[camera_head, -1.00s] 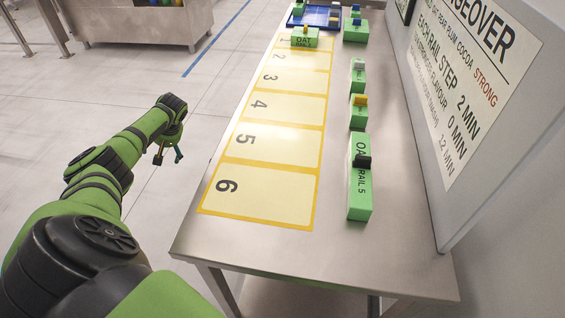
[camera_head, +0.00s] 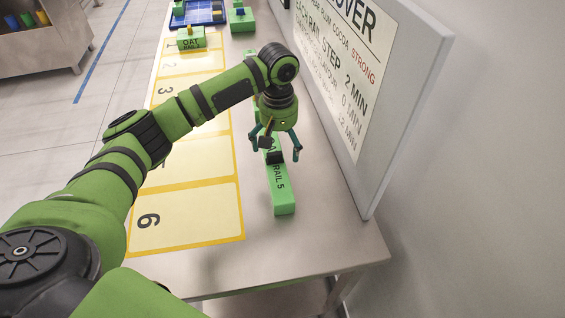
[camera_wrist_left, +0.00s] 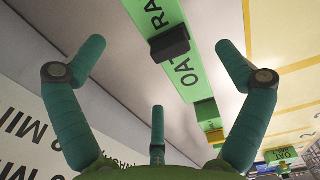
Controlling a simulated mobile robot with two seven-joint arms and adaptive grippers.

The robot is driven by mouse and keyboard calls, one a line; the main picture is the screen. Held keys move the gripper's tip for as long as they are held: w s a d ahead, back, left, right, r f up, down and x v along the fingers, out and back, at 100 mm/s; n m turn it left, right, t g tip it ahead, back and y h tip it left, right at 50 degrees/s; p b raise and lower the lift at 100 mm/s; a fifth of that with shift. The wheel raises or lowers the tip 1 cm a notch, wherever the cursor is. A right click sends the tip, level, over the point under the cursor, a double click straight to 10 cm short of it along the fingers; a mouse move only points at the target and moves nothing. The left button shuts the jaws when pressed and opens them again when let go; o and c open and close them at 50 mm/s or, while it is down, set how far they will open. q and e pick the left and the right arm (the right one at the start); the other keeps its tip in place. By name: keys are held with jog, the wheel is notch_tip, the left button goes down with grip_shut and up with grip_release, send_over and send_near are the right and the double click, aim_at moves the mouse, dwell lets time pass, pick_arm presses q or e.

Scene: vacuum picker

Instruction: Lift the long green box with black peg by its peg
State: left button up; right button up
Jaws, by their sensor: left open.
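My left gripper (camera_head: 275,152) is above the box, fingers pointing down around the peg's place in the head view, open. In the left wrist view the peg (camera_wrist_left: 170,43) shows ahead, between the spread fingers and apart from them, on the green box (camera_wrist_left: 188,78). The far part of the box is partly hidden by the gripper in the head view. My right gripper is not in view.
A sign board (camera_head: 345,80) stands along the table's right side, close to my left arm. Yellow numbered spaces (camera_head: 205,215) lie to the left. Another green box (camera_head: 191,40) and a blue tray (camera_head: 205,17) are at the far end.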

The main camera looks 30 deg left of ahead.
aim_at(279, 159)
pick_arm(q)
jog(key=f+p, duration=0.2)
jog(key=f, duration=0.4)
jog(key=shift+s+f, duration=0.2)
jog(key=shift+f, duration=0.2)
jog(key=c, duration=1.4)
